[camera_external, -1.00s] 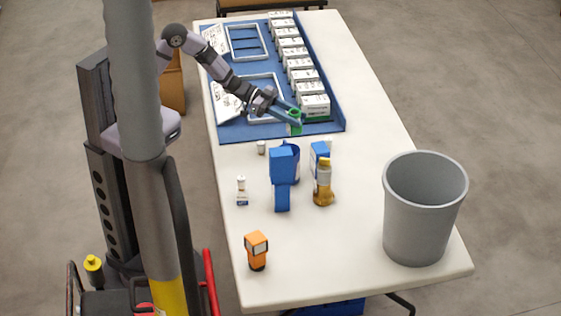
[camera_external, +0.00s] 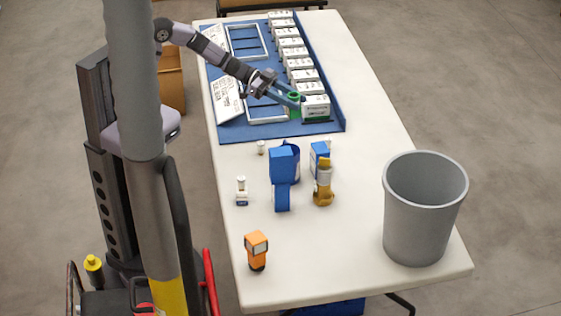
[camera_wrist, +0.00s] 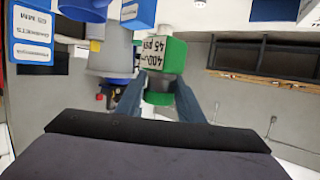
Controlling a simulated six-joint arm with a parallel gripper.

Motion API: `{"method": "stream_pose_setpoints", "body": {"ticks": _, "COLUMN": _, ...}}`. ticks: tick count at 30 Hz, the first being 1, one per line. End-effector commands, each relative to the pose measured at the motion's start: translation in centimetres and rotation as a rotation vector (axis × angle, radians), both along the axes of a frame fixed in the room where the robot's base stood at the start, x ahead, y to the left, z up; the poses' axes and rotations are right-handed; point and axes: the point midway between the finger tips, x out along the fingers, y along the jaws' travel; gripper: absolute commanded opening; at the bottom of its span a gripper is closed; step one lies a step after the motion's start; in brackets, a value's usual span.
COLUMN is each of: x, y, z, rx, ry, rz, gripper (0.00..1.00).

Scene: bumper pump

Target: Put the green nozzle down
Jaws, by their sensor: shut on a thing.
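The green nozzle (camera_external: 293,100) is held between the blue fingers of my gripper (camera_external: 296,98), just left of the nearest white box on the blue tray (camera_external: 320,127). In the wrist view, a green piece with a white label (camera_wrist: 160,60) stands between and beyond the two fingers of my gripper (camera_wrist: 158,88). A darker green part lies between the fingers. My gripper is shut on the green nozzle. Whether its lower end touches the tray is unclear.
White boxes (camera_external: 316,105) line the tray's right side, with grey frames (camera_external: 268,117) and white sheets (camera_external: 226,100) to the left. Blue containers (camera_external: 282,165), a brown bottle (camera_external: 323,185), an orange device (camera_external: 257,246) and a grey bin (camera_external: 420,220) stand nearer. The table's front middle is clear.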

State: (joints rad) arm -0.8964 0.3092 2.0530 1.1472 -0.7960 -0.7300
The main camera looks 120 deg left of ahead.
Motion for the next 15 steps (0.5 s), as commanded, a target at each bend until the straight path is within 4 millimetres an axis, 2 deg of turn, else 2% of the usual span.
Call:
{"method": "stream_pose_setpoints", "body": {"ticks": 5, "x": 0.7, "y": -4.0, "z": 0.0, "rx": -0.006, "ry": 0.004, "rz": -0.165, "gripper": 0.05}}
{"method": "stream_pose_setpoints", "body": {"ticks": 8, "x": 0.8, "y": -7.2, "z": 0.0, "rx": -0.005, "ry": 0.006, "rz": -0.296, "gripper": 0.05}}
{"method": "stream_pose_setpoints", "body": {"ticks": 11, "x": 0.3, "y": -11.2, "z": 0.0, "rx": -0.007, "ry": 0.005, "rz": -0.456, "gripper": 0.05}}
{"method": "stream_pose_setpoints", "body": {"ticks": 15, "x": -1.3, "y": -16.6, "z": -0.1, "rx": -0.007, "ry": 0.005, "rz": -0.681, "gripper": 0.05}}
